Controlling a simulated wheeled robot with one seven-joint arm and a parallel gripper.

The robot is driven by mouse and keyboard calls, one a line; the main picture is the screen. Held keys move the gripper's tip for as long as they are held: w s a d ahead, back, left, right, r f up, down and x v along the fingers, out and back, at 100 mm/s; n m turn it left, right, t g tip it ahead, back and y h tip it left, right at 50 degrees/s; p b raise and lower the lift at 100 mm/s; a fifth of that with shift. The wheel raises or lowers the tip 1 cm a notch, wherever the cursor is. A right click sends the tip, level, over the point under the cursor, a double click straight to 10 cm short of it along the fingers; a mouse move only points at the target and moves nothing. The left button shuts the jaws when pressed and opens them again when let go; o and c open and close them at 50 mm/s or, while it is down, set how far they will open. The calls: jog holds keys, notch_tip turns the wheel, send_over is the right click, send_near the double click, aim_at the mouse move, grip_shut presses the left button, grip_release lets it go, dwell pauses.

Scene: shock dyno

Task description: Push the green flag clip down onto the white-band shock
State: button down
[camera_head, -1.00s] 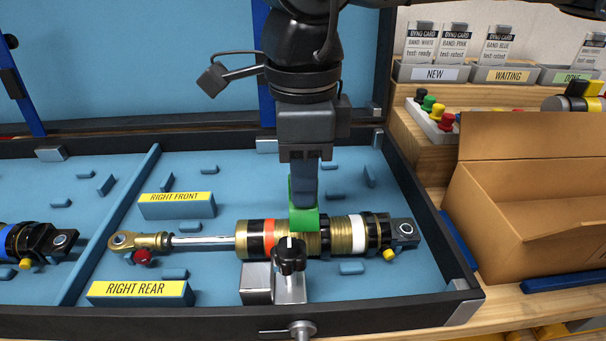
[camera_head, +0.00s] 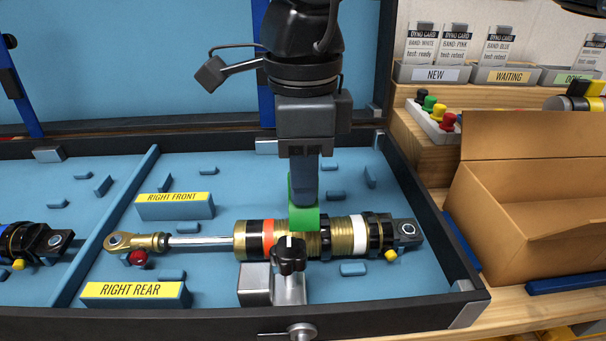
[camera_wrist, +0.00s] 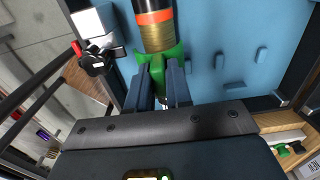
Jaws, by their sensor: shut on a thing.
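The green flag clip (camera_head: 303,217) is held in my gripper (camera_head: 305,199), which is shut on it and points straight down. The white-band shock (camera_head: 342,236) lies level in the tray's right section, with a gold body, an orange band at left and a white band at right. The clip's lower edge meets or overlaps the middle of the shock's body; how far it is seated is hard to tell. In the wrist view the clip (camera_wrist: 158,63) sits between my fingers, its wide end against the shock's gold body (camera_wrist: 158,38).
A black-knobbed clamp (camera_head: 289,256) stands just in front of the shock. The tray has a divider (camera_head: 110,220) at left and a raised dark rim (camera_head: 380,318). An open cardboard box (camera_head: 530,225) stands at right. Card holders (camera_head: 432,73) are behind it.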

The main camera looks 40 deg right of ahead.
jog(key=shift+f+b, duration=2.2)
jog(key=shift+b, duration=1.3)
dwell(1.4)
jog(key=c, duration=1)
grip_release()
jog(key=shift+o, duration=0.2)
jog(key=shift+r+p, duration=0.75)
jog(key=shift+r, duration=3.15)
